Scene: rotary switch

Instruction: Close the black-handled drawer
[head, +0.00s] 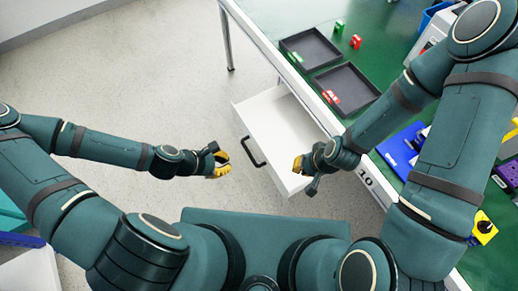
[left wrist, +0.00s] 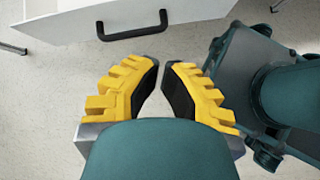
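The white drawer (head: 280,128) stands pulled out from under the green table. Its black handle (head: 252,151) is on the front face, which points left. In the left wrist view the handle (left wrist: 132,26) hangs on the white front (left wrist: 75,22) beyond my fingertips. My left gripper (head: 221,163) is left of the handle and apart from it. In the left wrist view my left gripper (left wrist: 165,72) has its yellow fingers parted by a small gap, with nothing between them. My right gripper (head: 299,166) is over the drawer's near side; its fingers are too small to read and contact is unclear.
The green table (head: 300,18) carries two black trays (head: 345,88) with small red and green pieces, a blue item (head: 400,150) and a yellow switch block (head: 484,227). A table leg (head: 227,40) stands at the back. The floor left of the drawer is clear.

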